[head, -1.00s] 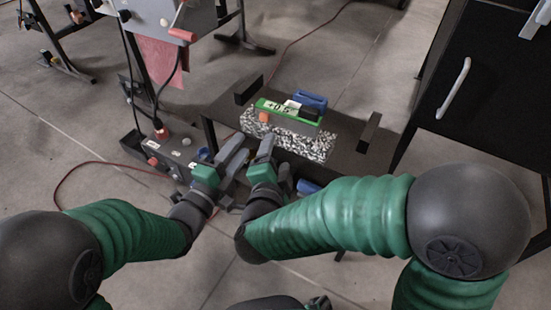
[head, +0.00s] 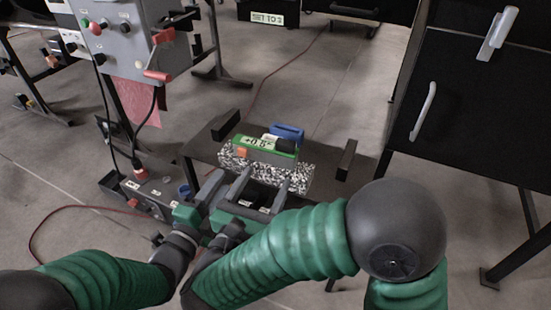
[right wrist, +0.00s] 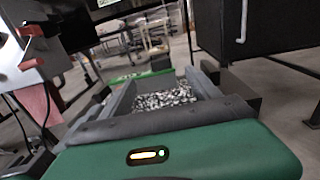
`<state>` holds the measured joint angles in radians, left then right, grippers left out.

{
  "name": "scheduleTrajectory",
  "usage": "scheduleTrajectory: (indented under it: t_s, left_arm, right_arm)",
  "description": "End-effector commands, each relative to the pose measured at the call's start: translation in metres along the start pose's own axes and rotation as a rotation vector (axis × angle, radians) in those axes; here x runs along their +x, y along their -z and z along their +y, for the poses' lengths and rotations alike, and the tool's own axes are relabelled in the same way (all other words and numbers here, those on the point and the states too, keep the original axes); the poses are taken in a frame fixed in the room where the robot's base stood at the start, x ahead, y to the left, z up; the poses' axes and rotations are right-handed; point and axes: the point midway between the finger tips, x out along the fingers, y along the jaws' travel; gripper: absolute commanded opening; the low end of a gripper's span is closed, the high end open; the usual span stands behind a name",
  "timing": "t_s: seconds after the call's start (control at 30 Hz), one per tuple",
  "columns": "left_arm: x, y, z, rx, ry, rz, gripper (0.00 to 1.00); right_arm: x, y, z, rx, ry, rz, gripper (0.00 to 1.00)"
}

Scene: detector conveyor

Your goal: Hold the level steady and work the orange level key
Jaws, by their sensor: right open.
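The green level (head: 265,152) with a "+0.5" display lies on a black-and-white speckled block (head: 300,179). Its orange key (head: 241,153) is at the left end of its near side, and a blue part (head: 288,132) stands behind. My right gripper (head: 264,180) is open, its fingers apart in front of the block. In the right wrist view the speckled block (right wrist: 165,99) shows between the fingers, with part of the green level (right wrist: 140,76) beyond. My left gripper (head: 213,180) is just left of the right one, short of the level; its jaw opening is unclear.
The block stands on a dark table (head: 205,148) with a black upright post (head: 346,160) at right and a black block (head: 225,125) at back left. A grey control box (head: 135,40) with a red lever is at left. A black cabinet (head: 465,110) is at right.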

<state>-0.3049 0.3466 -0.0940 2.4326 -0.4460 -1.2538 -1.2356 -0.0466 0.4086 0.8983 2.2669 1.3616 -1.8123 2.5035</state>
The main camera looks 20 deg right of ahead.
Motion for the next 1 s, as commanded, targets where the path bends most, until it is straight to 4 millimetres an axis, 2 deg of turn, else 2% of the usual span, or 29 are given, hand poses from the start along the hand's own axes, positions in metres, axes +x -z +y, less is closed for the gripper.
scheduleTrajectory:
  t_s: [0.03,0.3,0.5,0.7,0.93,1.0]
  left_arm:
    - [0.0,0.0,0.0,0.0,0.0,0.0,0.36]
    - [0.0,0.0,0.0,0.0,0.0,0.0,0.36]
    - [0.0,0.0,0.0,0.0,0.0,0.0,0.36]
    - [0.0,0.0,0.0,0.0,0.0,0.0,0.36]
    - [0.0,0.0,0.0,0.0,0.0,0.0,0.36]
    - [0.0,0.0,0.0,0.0,0.0,0.0,0.36]
  right_arm:
    - [0.013,0.0,-0.002,0.001,0.007,0.0,0.71]
    - [0.078,0.0,-0.002,0.0,0.005,0.001,0.71]
    - [0.119,0.0,-0.001,0.0,0.003,0.002,0.71]
    - [0.137,0.0,0.0,-0.002,0.0,0.0,0.71]
    - [0.137,0.0,0.0,-0.002,-0.001,0.0,0.71]
    - [0.137,0.0,0.0,-0.002,-0.001,0.0,0.63]
